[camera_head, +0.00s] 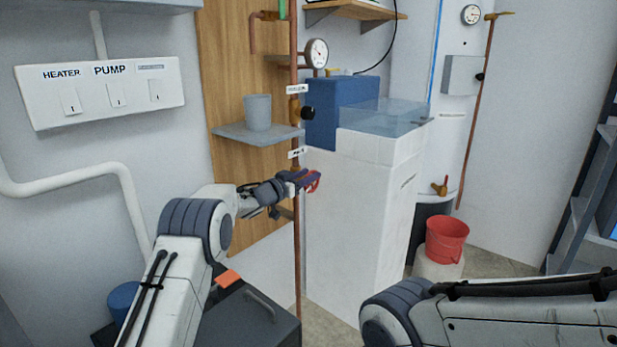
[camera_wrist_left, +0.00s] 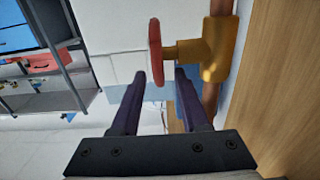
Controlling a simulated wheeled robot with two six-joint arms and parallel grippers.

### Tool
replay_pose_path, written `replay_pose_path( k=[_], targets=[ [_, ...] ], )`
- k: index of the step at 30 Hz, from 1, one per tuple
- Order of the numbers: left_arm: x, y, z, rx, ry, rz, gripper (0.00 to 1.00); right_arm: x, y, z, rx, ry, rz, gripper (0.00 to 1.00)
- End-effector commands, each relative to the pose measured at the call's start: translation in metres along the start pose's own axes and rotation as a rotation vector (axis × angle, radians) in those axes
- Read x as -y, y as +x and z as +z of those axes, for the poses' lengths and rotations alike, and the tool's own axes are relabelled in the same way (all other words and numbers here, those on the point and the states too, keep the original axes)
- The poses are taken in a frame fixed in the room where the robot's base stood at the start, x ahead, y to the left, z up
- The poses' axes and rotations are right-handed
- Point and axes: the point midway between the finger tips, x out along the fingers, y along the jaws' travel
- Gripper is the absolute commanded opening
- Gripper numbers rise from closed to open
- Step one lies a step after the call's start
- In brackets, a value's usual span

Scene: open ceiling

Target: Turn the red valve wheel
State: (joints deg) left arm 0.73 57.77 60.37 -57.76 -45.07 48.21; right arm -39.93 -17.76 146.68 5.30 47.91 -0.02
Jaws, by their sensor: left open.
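The red valve wheel (camera_wrist_left: 155,50) shows edge-on in the left wrist view. It sits on a brass valve body (camera_wrist_left: 217,48) on a vertical copper pipe. My left gripper (camera_wrist_left: 161,72) is open, and the wheel's near edge lies between its two fingertips, closer to the left finger. I cannot tell whether a finger touches it. In the head view my left gripper (camera_head: 310,178) is at the copper pipe (camera_head: 297,240), with part of the red wheel (camera_head: 315,185) showing beside it and the rest hidden. My right arm crosses the lower right, with its gripper out of view.
A white block-walled stand (camera_head: 345,220) with a blue box (camera_head: 338,100) rises right beside the pipe. A grey shelf (camera_head: 258,136) with a grey cup (camera_head: 258,112) is above my left gripper. A red bucket (camera_head: 447,238) stands to the right.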

Motion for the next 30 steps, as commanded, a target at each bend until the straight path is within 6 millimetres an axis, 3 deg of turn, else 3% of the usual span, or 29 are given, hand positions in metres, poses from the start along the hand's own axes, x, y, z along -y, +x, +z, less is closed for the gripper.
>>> replay_pose_path(
  k=[11,12,15,16,23,30],
  targets=[
    [0.0,0.005,0.0,0.0,-0.001,-0.001,0.45,0.0,0.0,0.0,0.0,0.0,0.0,0.5],
    [0.0,0.005,0.0,0.0,-0.001,-0.001,0.41,0.0,0.0,0.0,0.0,0.0,0.0,0.5],
    [0.0,0.005,0.0,0.0,-0.001,-0.001,0.03,0.0,0.0,0.0,0.0,0.0,0.0,0.5],
    [0.0,0.005,0.0,0.0,-0.001,-0.001,0.0,0.0,0.0,0.0,0.0,0.0,0.0,0.5],
    [0.0,0.005,0.001,-0.005,-0.001,-0.001,0.0,0.0,0.003,0.0,0.0,0.0,0.0,0.5],
    [-0.001,0.003,0.008,-0.079,-0.001,0.0,0.0,-0.002,0.025,0.001,0.0,0.0,0.0,0.5]
  ],
)
